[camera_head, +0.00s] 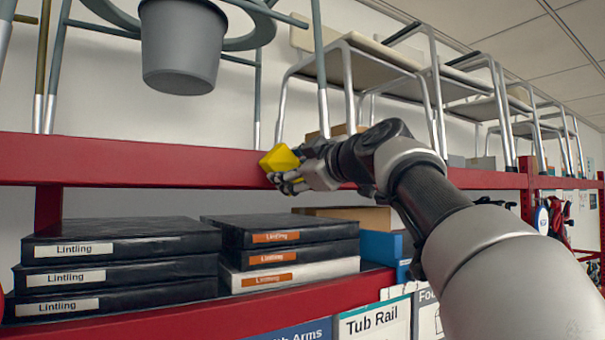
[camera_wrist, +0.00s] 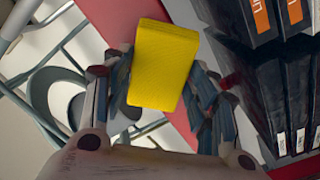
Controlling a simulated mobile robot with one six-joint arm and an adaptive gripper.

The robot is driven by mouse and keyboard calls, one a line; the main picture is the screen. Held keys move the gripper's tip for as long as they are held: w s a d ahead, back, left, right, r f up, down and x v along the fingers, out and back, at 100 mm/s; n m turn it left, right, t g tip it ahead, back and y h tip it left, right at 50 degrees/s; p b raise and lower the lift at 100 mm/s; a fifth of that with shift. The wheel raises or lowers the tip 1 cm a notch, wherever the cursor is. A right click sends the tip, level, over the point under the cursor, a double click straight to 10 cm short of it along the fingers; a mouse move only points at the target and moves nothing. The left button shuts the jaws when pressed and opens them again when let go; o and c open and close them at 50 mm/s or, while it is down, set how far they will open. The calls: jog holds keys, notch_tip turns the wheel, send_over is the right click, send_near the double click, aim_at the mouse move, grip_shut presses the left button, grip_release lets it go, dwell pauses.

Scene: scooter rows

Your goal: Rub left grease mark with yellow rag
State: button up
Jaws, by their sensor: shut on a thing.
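The yellow rag (camera_head: 280,159) is a block-like folded piece held at the front of the red shelf beam (camera_head: 130,160) in the head view. My gripper (camera_head: 286,178) is shut on it, with the rag sticking out past the fingertips. In the wrist view the yellow rag (camera_wrist: 163,65) sits between the fingers of my gripper (camera_wrist: 160,95), in front of the red beam (camera_wrist: 115,18). Whether the rag touches the beam I cannot tell. No grease mark can be made out in either view; the rag and gripper cover part of the beam.
Below the beam, black boxes labelled Lintling (camera_head: 120,262) and more stacked boxes (camera_head: 285,250) fill the lower shelf. A grey bucket (camera_head: 180,45) and metal frames stand above on the left. Metal-legged seats (camera_head: 400,65) line the upper shelf on the right.

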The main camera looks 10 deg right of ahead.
dwell(0.3)
jog(key=b+v, duration=0.3)
jog(key=v, duration=0.3)
dwell(0.4)
jog(key=b+v, duration=0.2)
jog(key=v, duration=0.1)
dwell(0.4)
dwell(0.3)
jog(key=p+x, duration=0.2)
jog(key=x, duration=0.4)
jog(key=shift+w, duration=0.4)
jog(key=shift+p+x, duration=0.75)
jog(key=shift+x, duration=0.35)
dwell(0.6)
